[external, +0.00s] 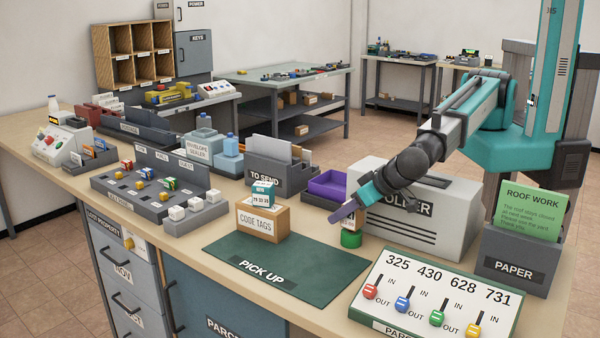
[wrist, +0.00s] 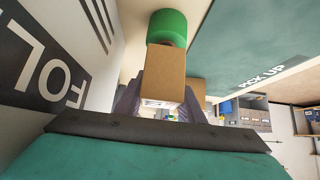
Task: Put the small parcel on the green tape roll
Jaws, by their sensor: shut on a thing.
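In the wrist view my gripper (wrist: 158,105) is shut on the small brown parcel (wrist: 165,72), with a finger on each side. The green tape roll (external: 351,239) stands on the counter just below my gripper; it also shows in the wrist view (wrist: 167,26), just past the parcel's far end. I cannot tell whether the parcel touches the roll.
The folder machine (external: 418,222) stands close behind and right of the roll. The dark green PICK UP mat (external: 285,265) is bare in front. A code tags box (external: 263,221) is at its back left, a purple tray (external: 327,184) behind, and a switch panel (external: 437,292) front right.

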